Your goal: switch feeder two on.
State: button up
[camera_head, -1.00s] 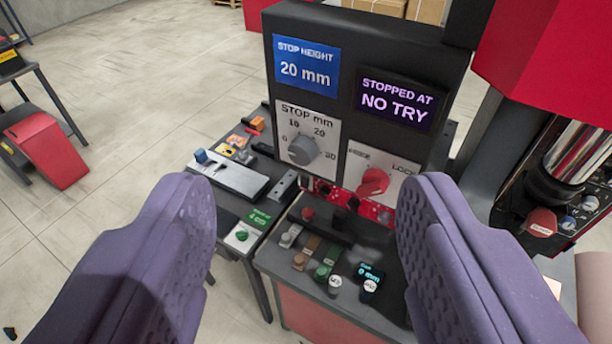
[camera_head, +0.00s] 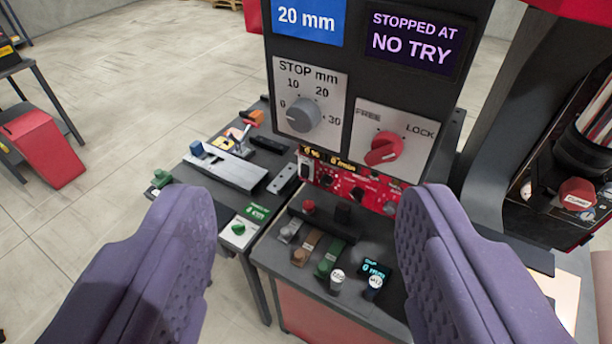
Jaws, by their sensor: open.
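No control in view carries a readable feeder two label. My gripper (camera_head: 305,198) is open and empty, its purple fingers at the lower left and lower right. Between them, beyond the fingertips, is a bench (camera_head: 300,258) with small controls. A red circuit board (camera_head: 345,183) stands behind the bench controls.
A black panel above holds a grey STOP mm dial (camera_head: 303,115), a red FREE/LOCK knob (camera_head: 384,149) and a screen reading STOPPED AT NO TRY (camera_head: 419,38). A side table (camera_head: 225,180) stands left. A red box (camera_head: 45,148) is far left. Open floor lies between.

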aim_at(305, 168)
jog(key=i+j+u, duration=0.15)
jog(key=i+j, duration=0.6)
jog(key=i, duration=0.15)
